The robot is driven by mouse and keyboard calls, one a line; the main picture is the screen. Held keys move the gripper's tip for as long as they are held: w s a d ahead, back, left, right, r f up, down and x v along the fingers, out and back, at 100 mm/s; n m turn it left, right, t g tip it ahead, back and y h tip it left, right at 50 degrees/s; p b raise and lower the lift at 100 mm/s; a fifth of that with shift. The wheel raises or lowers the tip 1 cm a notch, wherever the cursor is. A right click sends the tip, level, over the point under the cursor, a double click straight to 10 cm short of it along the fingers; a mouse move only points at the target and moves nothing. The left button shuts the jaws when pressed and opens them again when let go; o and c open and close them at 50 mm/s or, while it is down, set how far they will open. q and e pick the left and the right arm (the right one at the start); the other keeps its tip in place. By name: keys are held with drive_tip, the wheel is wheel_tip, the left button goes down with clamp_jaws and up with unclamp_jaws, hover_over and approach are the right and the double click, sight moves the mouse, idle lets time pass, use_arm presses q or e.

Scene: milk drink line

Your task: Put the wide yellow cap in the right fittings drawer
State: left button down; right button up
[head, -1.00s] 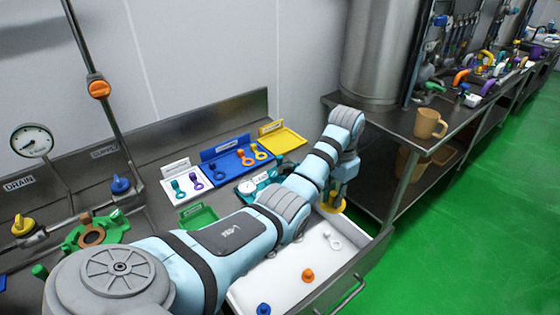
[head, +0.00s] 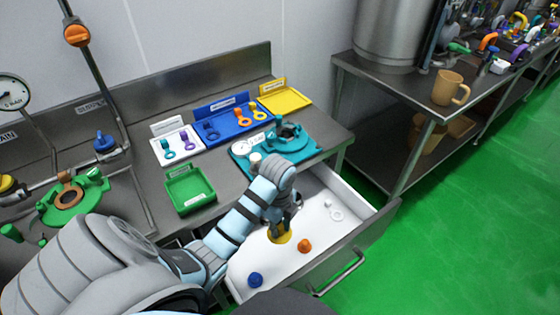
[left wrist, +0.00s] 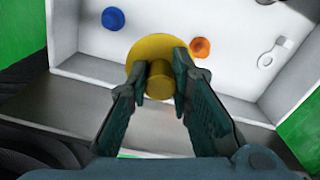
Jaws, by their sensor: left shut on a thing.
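The wide yellow cap (left wrist: 160,88) is between the fingers of my left gripper (left wrist: 162,84) in the left wrist view; the gripper is shut on its stem. In the head view the cap (head: 280,237) shows below the left gripper (head: 281,226), over the open drawer (head: 315,210) with a white inside. Whether the cap touches the drawer floor I cannot tell. The drawer holds an orange cap (head: 305,246), a blue cap (head: 255,280) and a white ring-shaped fitting (head: 336,215). My right gripper is not in view.
On the steel counter are a green tray (head: 190,207), a white tray (head: 165,161), a blue tray (head: 208,139), a yellow tray (head: 288,104) and a teal fixture (head: 302,153). A steel shelf with a tan jug (head: 449,89) stands to the right.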

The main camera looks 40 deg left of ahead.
sight(279, 261)
use_arm(q)
wheel_tip(279, 261, down, 19)
drive_tip(key=b, duration=0.6)
drive_tip(key=shift+b, duration=0.35)
drive_tip(key=shift+f, duration=0.2)
drive_tip(key=c, duration=1.4)
unclamp_jaws()
drive_tip(key=shift+c, duration=0.2)
drive_tip(key=shift+r, duration=0.1)
wheel_tip(279, 261, up, 12)
drive_tip(key=p, duration=0.5)
drive_tip(key=shift+d, duration=0.1)
